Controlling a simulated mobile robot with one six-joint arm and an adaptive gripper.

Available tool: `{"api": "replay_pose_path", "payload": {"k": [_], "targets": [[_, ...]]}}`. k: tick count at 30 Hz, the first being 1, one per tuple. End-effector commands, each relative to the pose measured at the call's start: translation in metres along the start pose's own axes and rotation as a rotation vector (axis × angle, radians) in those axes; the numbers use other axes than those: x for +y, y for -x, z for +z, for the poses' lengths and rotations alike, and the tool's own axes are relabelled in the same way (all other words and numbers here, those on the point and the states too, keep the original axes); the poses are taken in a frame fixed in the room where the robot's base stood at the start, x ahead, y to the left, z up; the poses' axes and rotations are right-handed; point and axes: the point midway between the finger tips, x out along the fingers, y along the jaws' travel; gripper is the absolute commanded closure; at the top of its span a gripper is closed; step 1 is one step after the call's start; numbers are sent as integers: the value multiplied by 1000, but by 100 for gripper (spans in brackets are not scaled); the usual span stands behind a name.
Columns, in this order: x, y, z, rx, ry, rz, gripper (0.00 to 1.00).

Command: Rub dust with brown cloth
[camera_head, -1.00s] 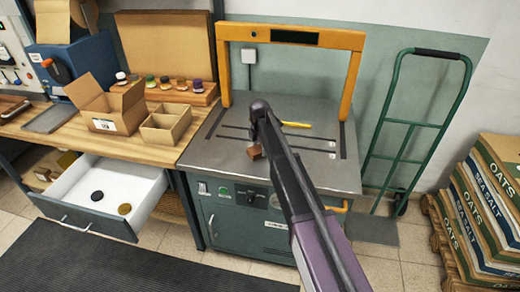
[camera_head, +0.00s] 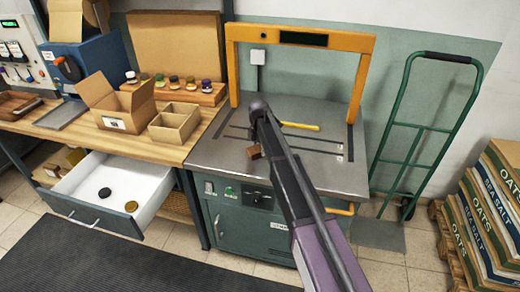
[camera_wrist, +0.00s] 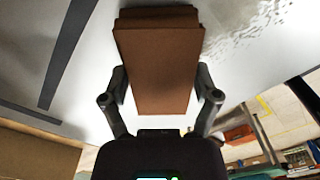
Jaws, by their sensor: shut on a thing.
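The brown cloth (camera_wrist: 160,65) is a folded, block-like pad between the two fingers of my gripper (camera_wrist: 160,95) in the wrist view. My gripper is shut on it. In the head view, only a small brown part of the cloth (camera_head: 254,152) shows beside the end of my arm, low over the metal machine top (camera_head: 220,150). I cannot tell whether it touches the top. A speckled grey dust patch (camera_wrist: 255,35) lies on the pale surface to the right of the cloth in the wrist view. My arm hides part of the top in the head view.
An orange arch (camera_head: 232,65) stands over the machine top. A yellow-handled tool (camera_head: 300,126) lies near my arm. Left is a wooden bench with open cartons (camera_head: 120,100) and an open drawer (camera_head: 130,180). A green hand truck (camera_head: 415,130) and stacked sacks (camera_head: 490,200) stand right.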

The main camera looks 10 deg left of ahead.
Motion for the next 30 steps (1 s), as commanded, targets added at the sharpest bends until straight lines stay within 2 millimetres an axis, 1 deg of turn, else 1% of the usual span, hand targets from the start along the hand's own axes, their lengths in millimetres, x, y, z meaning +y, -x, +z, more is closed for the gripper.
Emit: {"api": "replay_pose_path", "payload": {"k": [16,30], "targets": [[0,2,0,2,1,2,59],[-20,-1,18,0,0,0,59]]}}
